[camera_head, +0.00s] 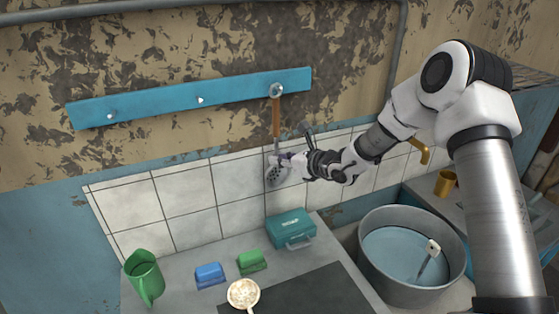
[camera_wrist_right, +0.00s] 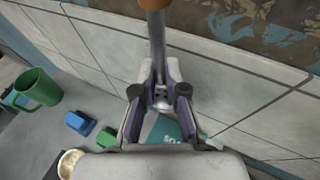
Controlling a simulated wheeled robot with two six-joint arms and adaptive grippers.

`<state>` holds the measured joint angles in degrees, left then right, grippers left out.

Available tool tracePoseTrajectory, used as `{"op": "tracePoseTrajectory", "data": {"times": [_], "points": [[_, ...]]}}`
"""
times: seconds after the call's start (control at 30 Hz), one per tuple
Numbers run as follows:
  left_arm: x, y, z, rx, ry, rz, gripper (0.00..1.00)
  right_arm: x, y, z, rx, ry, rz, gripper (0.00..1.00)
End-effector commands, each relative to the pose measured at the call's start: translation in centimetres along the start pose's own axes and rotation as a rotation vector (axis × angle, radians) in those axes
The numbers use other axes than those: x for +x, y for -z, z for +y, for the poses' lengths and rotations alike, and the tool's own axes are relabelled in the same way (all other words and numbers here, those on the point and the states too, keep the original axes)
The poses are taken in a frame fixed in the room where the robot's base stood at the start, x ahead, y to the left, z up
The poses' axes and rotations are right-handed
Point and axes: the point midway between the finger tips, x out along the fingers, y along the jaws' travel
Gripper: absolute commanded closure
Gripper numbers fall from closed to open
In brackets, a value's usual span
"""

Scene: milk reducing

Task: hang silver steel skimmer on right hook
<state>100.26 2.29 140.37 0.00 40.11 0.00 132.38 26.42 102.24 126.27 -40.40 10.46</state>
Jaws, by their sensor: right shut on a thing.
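The silver steel skimmer (camera_head: 276,118) is upright against the wall, with a brown wooden handle above and its perforated head (camera_head: 276,177) below. The top of its handle overlaps the right end of the blue hook rail (camera_head: 150,104), where a round silver piece (camera_head: 276,90) shows. I cannot tell whether the handle's end is on the right hook. My right gripper (camera_head: 284,160) is shut on the skimmer's metal shaft, just above the head. In the wrist view the shaft (camera_wrist_right: 157,50) runs up between the fingers of the right gripper (camera_wrist_right: 160,92). My left gripper is not in view.
The left hook (camera_head: 110,116) and middle hook (camera_head: 200,100) are bare. Below stand a green jug (camera_head: 144,277), a blue block (camera_head: 210,274), a green block (camera_head: 252,262), a teal box (camera_head: 291,230) and a pale round thing (camera_head: 243,294). A large metal basin (camera_head: 372,283) stands right.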

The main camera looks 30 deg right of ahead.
Motion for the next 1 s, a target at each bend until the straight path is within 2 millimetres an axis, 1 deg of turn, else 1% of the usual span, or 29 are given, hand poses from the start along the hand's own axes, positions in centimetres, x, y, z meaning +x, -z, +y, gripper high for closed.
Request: {"op": "tracePoseTrajectory", "data": {"times": [0.27,0.3,0.33,0.37,0.67,0.77,0.87,1.0], "points": [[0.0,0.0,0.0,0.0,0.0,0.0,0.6,0.0,0.0,0.0,0.0,0.0,-0.001,1.0],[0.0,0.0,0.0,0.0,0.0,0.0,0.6,0.0,0.0,0.0,0.0,0.0,-0.001,0.75],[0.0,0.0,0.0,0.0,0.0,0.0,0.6,0.0,0.0,0.0,0.0,0.0,-0.001,0.64],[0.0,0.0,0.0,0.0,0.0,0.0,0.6,0.0,0.0,0.0,0.0,0.0,0.0,0.6],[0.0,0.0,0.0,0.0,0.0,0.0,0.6,-0.1,0.0,0.0,0.001,0.001,0.0,0.6],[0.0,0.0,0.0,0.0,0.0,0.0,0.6,-0.9,-0.1,-0.1,0.003,0.002,-0.002,0.6],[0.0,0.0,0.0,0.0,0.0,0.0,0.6,-2.7,-0.1,-0.1,0.006,0.002,-0.003,0.6],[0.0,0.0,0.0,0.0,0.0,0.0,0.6,-6.5,-0.2,0.0,0.01,0.0,-0.008,0.6]]}}
